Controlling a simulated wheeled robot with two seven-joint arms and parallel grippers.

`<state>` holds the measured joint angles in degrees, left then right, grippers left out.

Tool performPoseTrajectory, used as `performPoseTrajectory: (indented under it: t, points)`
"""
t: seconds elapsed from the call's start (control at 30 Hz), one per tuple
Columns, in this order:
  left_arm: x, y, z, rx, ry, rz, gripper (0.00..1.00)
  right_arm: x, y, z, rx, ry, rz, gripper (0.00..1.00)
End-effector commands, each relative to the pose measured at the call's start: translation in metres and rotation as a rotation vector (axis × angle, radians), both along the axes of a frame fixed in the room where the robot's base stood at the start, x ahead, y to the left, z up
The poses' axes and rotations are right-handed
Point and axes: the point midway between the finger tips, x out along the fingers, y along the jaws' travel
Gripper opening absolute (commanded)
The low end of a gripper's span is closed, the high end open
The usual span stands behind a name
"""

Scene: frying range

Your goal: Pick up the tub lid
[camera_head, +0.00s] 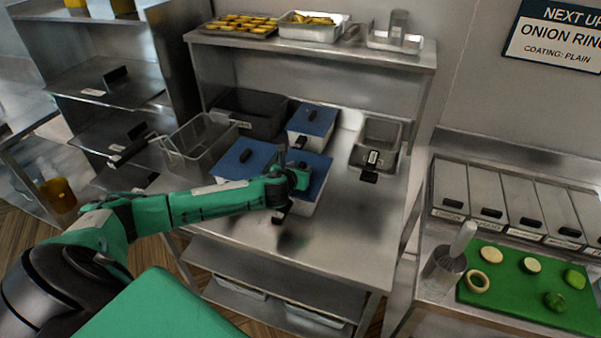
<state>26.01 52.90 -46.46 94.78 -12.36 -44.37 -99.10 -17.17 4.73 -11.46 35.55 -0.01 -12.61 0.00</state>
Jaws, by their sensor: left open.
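Three white tubs with blue lids and black handles stand on the steel table. One blue lid (314,118) is at the back, one (232,165) is at the front left, and one (319,166) is at the front right. My left arm reaches in from the left. My left gripper (291,191) is open over the front-right lid and hides part of it and its tub. I cannot tell whether its fingers touch the lid or handle. My right gripper is out of view.
A black bin (250,112) and a wire fry basket (205,140) stand left of the tubs. Steel pans (379,145) are to the right. A shelf (330,52) with food trays overhangs the back. The table's front right (335,235) is clear.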

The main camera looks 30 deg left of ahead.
Motion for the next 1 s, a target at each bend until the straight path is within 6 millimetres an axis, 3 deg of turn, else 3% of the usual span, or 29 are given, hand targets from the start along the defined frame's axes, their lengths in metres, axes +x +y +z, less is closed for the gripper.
performPoseTrajectory:
  t: [0.03, 0.27, 0.73, 0.87, 1.0]
  points:
    - [0.0, 0.0, 0.0, 0.0, 0.0, 0.0, 0.44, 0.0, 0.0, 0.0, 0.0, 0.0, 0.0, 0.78]
    - [0.0, 0.0, 0.0, 0.0, 0.0, 0.001, 0.0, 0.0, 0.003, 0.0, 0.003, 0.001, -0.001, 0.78]
    - [0.0, 0.001, 0.011, 0.0, -0.002, 0.002, 0.0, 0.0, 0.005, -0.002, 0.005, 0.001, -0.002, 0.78]
    - [0.0, 0.001, 0.03, 0.001, -0.004, 0.001, 0.0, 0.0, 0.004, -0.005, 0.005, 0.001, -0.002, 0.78]
    - [0.0, 0.001, 0.063, 0.001, -0.006, 0.0, 0.0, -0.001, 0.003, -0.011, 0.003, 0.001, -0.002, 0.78]
